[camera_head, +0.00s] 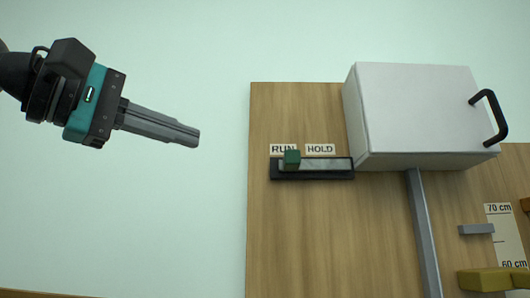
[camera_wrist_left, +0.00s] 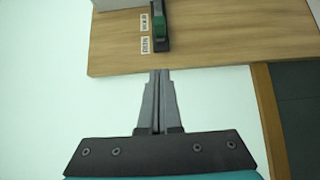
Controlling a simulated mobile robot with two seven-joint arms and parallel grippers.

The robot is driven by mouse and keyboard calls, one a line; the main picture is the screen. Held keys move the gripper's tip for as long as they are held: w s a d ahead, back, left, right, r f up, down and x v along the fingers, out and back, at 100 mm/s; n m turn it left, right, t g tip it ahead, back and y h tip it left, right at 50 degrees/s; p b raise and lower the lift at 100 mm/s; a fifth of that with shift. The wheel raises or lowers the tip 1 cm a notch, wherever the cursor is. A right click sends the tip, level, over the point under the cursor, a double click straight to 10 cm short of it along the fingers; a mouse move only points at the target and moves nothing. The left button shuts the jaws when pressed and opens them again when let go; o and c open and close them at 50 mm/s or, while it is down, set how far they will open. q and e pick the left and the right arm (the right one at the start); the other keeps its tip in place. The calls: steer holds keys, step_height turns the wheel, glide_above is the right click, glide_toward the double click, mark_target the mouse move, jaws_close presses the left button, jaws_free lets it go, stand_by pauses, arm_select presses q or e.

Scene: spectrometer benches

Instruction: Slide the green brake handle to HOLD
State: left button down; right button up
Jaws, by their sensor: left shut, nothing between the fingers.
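The green brake handle (camera_head: 292,159) sits near the left end of a dark horizontal slide track (camera_head: 318,175), below the RUN label (camera_head: 283,149). The HOLD label (camera_head: 320,149) is to its right, above the track. My left gripper (camera_head: 197,138) is shut and empty, in front of the pale wall to the left of the wooden board, apart from the handle. In the left wrist view, the closed fingertips (camera_wrist_left: 160,72) point toward the board's edge, and the green handle (camera_wrist_left: 159,23) shows beyond them in its track. My right gripper is not in view.
The track is mounted on a wooden board (camera_head: 290,240). A white box (camera_head: 415,110) with a black handle (camera_head: 490,117) stands out to the upper right. A grey post (camera_head: 424,235), a grey block (camera_head: 476,229) and a yellow block (camera_head: 490,280) are lower right. Space around my left gripper looks clear.

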arm_select(q)
steer(key=shift+d, duration=0.1)
steer(key=p, duration=0.4)
glide_toward(284, 160)
steer(key=x, duration=0.6)
steer(key=shift+w+a+r, duration=0.2)
steer(key=shift+w+a, duration=0.15)
steer(key=shift+a, duration=0.1)
steer(key=shift+d+f, duration=0.1)
steer(key=shift+d, duration=0.3)
